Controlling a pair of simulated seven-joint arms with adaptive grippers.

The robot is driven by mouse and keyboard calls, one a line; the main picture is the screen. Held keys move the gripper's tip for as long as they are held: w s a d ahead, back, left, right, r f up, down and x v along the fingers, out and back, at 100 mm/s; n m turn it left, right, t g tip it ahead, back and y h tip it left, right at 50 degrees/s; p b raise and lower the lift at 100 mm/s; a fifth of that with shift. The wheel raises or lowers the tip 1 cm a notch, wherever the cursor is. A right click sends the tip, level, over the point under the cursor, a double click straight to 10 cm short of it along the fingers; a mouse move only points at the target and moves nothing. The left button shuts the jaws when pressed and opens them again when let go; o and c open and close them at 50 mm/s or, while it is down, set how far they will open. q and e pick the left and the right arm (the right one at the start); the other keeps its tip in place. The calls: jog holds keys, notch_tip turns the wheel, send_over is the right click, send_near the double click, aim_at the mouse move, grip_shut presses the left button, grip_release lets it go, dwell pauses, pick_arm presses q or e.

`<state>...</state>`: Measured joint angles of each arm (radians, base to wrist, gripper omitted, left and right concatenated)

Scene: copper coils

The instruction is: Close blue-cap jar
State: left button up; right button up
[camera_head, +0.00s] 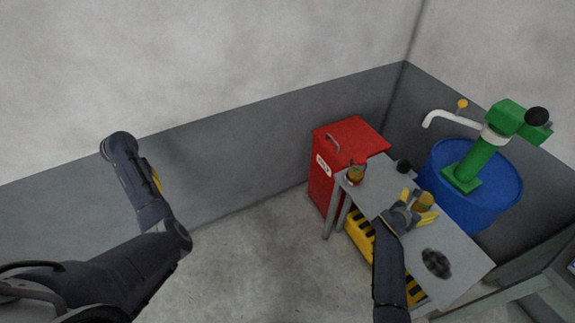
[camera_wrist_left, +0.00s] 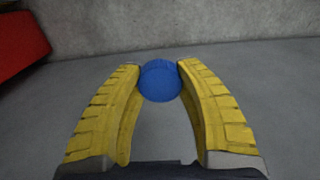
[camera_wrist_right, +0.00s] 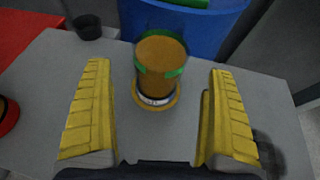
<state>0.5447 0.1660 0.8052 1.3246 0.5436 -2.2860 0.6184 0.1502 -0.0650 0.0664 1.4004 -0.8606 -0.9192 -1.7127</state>
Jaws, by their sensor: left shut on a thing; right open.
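The blue cap (camera_wrist_left: 160,81) is a round blue disc, pinched between the fingertips of my left gripper (camera_wrist_left: 160,75). In the head view my left arm is raised at the left, away from the table, and mostly hides that gripper. A jar (camera_wrist_right: 160,68) with brown contents, a green band and a yellow ring at its base stands on the grey table. Its top shows no cap. My right gripper (camera_wrist_right: 155,100) is open, with the jar just ahead of and between its fingers; I see no contact. The head view shows this right gripper (camera_head: 413,207) at the jar (camera_head: 424,201).
A second jar (camera_head: 355,175) stands near the left corner of the table (camera_head: 455,240). A black cup (camera_head: 403,166) is at the back edge, and a dark round patch (camera_head: 436,263) lies at the right. A red cabinet (camera_head: 350,143) and blue drum (camera_head: 492,192) stand behind.

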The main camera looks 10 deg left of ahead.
dwell(0.3)
jog(key=shift+x, duration=2.65)
jog(key=shift+f, duration=0.1)
jog(key=c, duration=1.5)
jog(key=shift+c, duration=0.2)
notch_tip(320, 180, up, 20)
